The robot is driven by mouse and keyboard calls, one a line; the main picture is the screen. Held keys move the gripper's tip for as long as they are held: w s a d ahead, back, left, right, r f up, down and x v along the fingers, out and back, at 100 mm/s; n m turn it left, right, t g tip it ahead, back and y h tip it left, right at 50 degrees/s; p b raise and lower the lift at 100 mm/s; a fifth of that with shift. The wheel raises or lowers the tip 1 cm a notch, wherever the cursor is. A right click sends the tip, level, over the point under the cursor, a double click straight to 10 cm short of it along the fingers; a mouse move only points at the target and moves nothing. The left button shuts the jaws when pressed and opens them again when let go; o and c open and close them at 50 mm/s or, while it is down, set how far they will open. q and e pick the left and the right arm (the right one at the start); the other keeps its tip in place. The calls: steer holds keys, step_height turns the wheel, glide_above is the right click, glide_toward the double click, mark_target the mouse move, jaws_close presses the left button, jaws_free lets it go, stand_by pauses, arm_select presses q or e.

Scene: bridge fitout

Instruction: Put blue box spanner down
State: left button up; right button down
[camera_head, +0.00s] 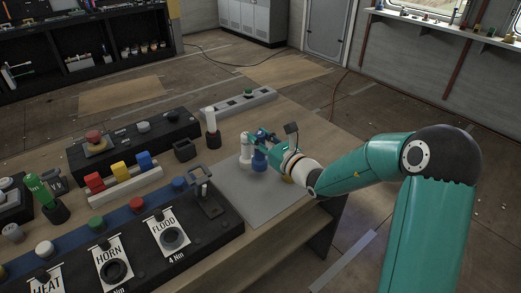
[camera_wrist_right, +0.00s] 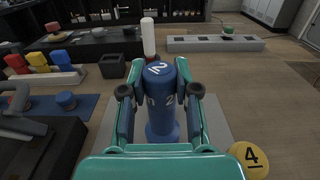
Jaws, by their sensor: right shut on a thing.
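The blue box spanner (camera_wrist_right: 162,105), marked 2 on its top, stands upright between the fingers of my right gripper (camera_wrist_right: 158,92). The fingers are shut on it from both sides. In the head view the spanner (camera_head: 259,160) shows as a small blue shape at the right gripper (camera_head: 262,143), over the grey mat (camera_head: 232,182). Its wide lower end is at or just above the mat; I cannot tell if it touches. My left gripper is not in view.
A yellow piece marked 4 (camera_wrist_right: 252,158) stands close to the right gripper. A white-topped spanner (camera_head: 210,122) stands behind the mat, beside a black square holder (camera_head: 184,151). The black panel with FLOOD label (camera_head: 168,232) borders the mat on the left. The mat's front part is clear.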

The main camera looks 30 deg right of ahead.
mark_target(262, 161)
step_height(262, 161, down, 4)
steer(key=shift+f, duration=0.1)
stand_by(0.4)
steer(key=c, duration=0.8)
jaws_free()
steer(key=shift+c, duration=0.2)
steer(key=shift+s, duration=0.35)
steer(key=s+b, duration=0.2)
steer(key=s, duration=0.9)
steer(key=shift+s+d, duration=0.2)
steer(key=shift+d, duration=0.25)
